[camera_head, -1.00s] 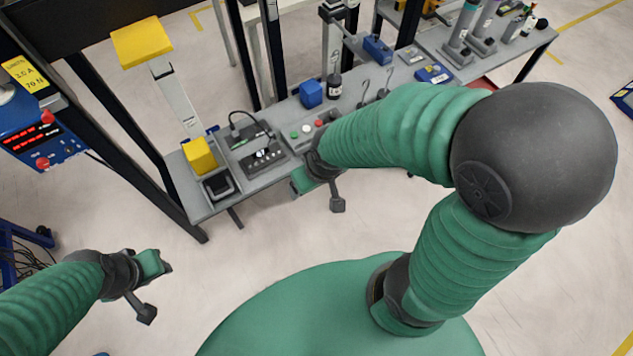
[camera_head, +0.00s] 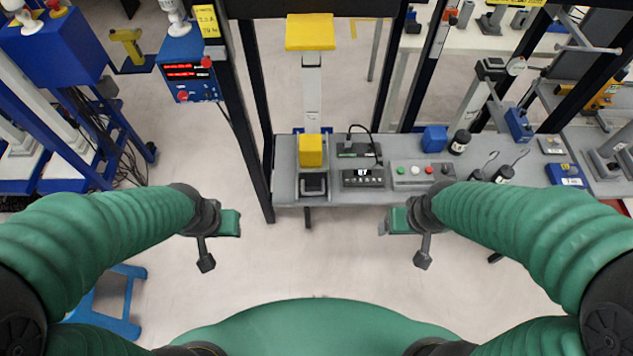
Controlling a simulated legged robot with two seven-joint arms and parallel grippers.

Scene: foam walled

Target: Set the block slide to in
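A yellow block (camera_head: 311,150) sits at the foot of an upright grey column (camera_head: 312,92) on the grey bench. A larger yellow block (camera_head: 310,32) caps the column's top. Which part is the block slide, and its setting, I cannot tell. My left gripper (camera_head: 222,238) is low at the left, over open floor, apart from the bench. My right gripper (camera_head: 408,235) is in front of the bench's near edge, to the right of the yellow block and apart from it. I see nothing held by either gripper, but their finger opening is unclear.
The grey bench (camera_head: 290,193) carries a black display box (camera_head: 362,177), a button panel (camera_head: 423,172), a blue block (camera_head: 434,138) and hooked weights. Dark posts (camera_head: 250,120) frame it. A blue meter box (camera_head: 188,72) hangs at left. Floor before the bench is clear.

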